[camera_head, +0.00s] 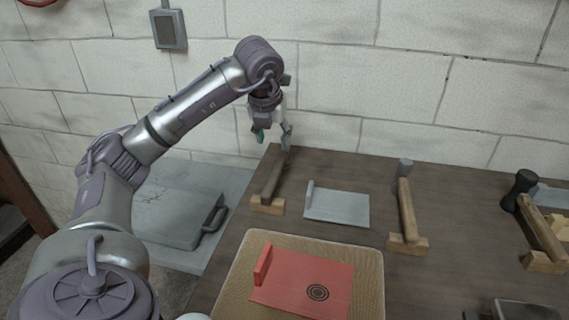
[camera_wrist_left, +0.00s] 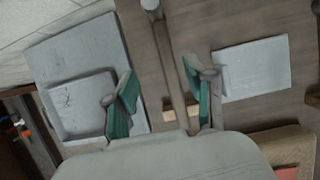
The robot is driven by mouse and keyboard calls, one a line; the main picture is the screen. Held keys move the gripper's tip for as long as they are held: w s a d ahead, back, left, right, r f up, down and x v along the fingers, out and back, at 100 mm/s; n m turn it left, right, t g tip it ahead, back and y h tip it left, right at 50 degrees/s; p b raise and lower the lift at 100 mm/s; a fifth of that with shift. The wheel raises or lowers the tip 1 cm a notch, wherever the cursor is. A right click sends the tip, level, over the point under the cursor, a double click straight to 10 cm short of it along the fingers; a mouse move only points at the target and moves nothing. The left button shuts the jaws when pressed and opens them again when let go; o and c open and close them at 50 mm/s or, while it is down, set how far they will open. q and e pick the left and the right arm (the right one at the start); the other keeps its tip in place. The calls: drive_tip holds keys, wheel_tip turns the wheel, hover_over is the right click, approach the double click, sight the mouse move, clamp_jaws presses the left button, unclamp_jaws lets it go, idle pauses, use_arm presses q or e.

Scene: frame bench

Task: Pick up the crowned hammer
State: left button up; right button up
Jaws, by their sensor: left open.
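Three hammers rest on wooden stands on the bench. The left hammer (camera_head: 272,178) has a brown handle; its head is partly hidden by my left gripper (camera_head: 273,134) in the head view. The middle hammer (camera_head: 407,212) has a grey head and wooden handle. The right hammer (camera_head: 523,186) has a black head. I cannot tell from its look which one is crowned. My left gripper is open and empty, above the left hammer's head end. In the left wrist view the hammer handle (camera_wrist_left: 173,60) runs between the green-padded fingers, with its grey head (camera_wrist_left: 151,5) at the top edge.
A grey plate with an upright lip (camera_head: 338,208) lies between the left and middle hammers. A red plate with a ring mark (camera_head: 300,283) lies on a tan mat (camera_head: 236,289) in front. A grey case (camera_head: 178,212) is at left. A block wall (camera_head: 400,80) stands behind.

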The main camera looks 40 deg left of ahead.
sight(280, 160)
use_arm(q)
drive_tip(key=x, duration=0.6)
drive_tip(key=shift+w+a+f, duration=0.1)
drive_tip(key=shift+f, duration=0.25)
drive_tip(key=x, duration=0.1)
drive_tip(key=p+x, duration=0.1)
drive_tip(key=x, duration=0.3)
drive_tip(key=shift+w+d+f, duration=0.1)
drive_tip(key=shift+d+f, duration=0.1)
drive_tip(key=shift+d, duration=0.2)
drive_tip(key=shift+f, duration=0.25)
clamp_jaws()
drive_tip(key=shift+r, duration=0.1)
